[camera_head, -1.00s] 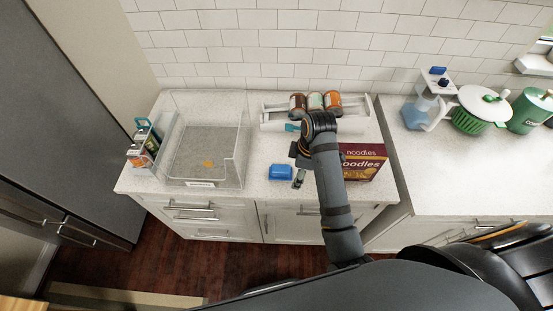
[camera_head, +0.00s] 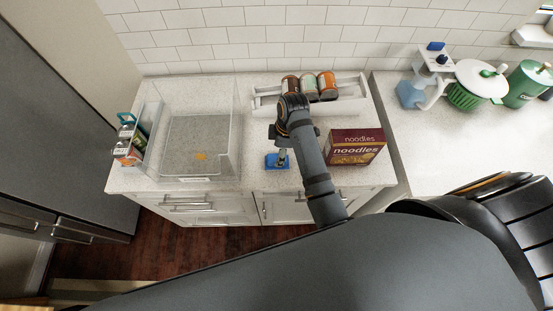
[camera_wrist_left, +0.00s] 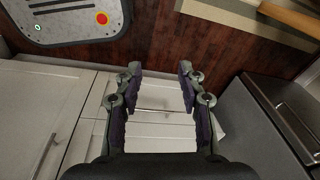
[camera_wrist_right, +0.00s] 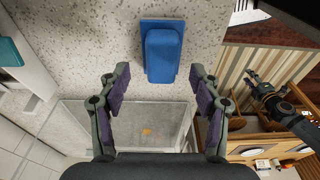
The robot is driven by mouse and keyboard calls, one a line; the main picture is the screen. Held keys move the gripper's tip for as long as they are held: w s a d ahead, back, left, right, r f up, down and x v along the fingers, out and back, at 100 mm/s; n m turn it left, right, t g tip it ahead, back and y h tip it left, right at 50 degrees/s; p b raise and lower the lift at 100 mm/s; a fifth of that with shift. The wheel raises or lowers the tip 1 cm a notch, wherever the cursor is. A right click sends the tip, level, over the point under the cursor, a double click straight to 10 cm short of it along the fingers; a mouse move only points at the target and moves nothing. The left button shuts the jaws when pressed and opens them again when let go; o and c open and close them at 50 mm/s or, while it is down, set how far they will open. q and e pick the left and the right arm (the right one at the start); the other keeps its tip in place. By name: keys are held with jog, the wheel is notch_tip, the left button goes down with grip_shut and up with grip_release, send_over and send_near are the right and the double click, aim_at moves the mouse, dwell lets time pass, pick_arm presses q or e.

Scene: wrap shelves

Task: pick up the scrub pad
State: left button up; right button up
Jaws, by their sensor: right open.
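The scrub pad appears to be the blue block on a flat blue base (camera_head: 277,161), lying on the counter near its front edge. It shows whole in the right wrist view (camera_wrist_right: 162,52). My right gripper (camera_head: 282,152) is over the pad in the head view and partly covers it. In the right wrist view the right gripper (camera_wrist_right: 160,76) is open and empty, with the pad just beyond and between its fingertips. My left gripper (camera_wrist_left: 161,72) is open and empty in front of the white cabinet fronts. It does not show in the head view.
A clear bin (camera_head: 236,170) stands left of the pad. A noodles box (camera_head: 355,147) stands to its right. A white tray (camera_head: 350,88) with several cans (camera_head: 327,85) is at the back. Bare counter lies between bin and box around the pad.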

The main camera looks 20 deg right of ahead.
aim_at(271, 158)
jog(key=f, duration=0.1)
jog(key=f+p, duration=0.1)
jog(key=shift+s+a+f, duration=0.1)
jog(key=shift+a+f, duration=0.15)
jog(key=shift+f, duration=0.1)
jog(key=shift+a+f, duration=0.1)
jog(key=shift+f, duration=0.55)
jog(key=c, duration=0.5)
pick_arm(q)
jog(key=shift+s+r, duration=0.25)
jog(key=shift+r, duration=0.2)
jog(key=shift+s+r, duration=0.2)
jog(key=shift+r, duration=0.25)
pick_arm(e)
jog(key=c, duration=0.8)
jog(key=shift+o, duration=0.2)
